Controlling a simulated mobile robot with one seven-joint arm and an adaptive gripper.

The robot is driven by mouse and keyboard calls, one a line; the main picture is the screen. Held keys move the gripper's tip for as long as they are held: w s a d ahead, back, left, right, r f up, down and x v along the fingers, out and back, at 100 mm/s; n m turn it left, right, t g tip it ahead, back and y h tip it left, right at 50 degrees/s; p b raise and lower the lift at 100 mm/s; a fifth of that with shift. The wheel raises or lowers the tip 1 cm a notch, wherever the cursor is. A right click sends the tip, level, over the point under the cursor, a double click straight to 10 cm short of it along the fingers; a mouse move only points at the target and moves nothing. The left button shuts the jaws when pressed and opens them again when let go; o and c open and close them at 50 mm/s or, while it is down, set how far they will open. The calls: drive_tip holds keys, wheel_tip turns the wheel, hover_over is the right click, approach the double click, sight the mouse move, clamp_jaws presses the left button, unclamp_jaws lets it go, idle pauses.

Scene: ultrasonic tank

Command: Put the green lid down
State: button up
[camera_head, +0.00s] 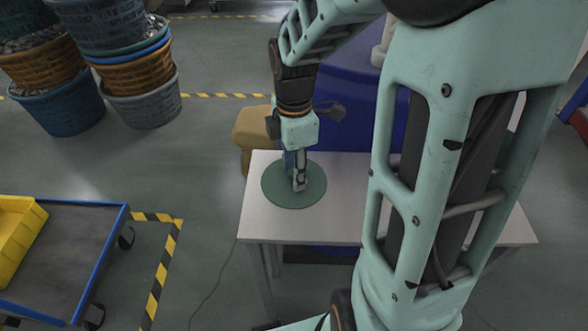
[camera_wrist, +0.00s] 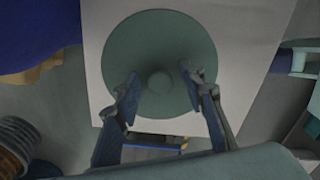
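The round green lid (camera_head: 278,195) lies flat on the left part of the white table (camera_head: 340,225); I see no gap under it. In the wrist view the lid (camera_wrist: 150,40) shows its round knob (camera_wrist: 159,83) near its middle. My gripper (camera_head: 299,183) points down over the lid's middle. In the wrist view my gripper (camera_wrist: 159,77) is open, with one finger on each side of the knob and clear space between them and it. The fingertips hide small parts of the lid.
A blue tank body (camera_head: 348,115) stands behind the table, beside a tan stool-like object (camera_head: 253,128). A dark cart with a blue rim (camera_head: 75,255) stands at left. Stacked baskets (camera_head: 135,70) are at the back left. My arm covers the table's right part.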

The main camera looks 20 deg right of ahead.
wheel_tip(320, 180, up, 12)
drive_tip(key=p, duration=0.2)
idle(0.4)
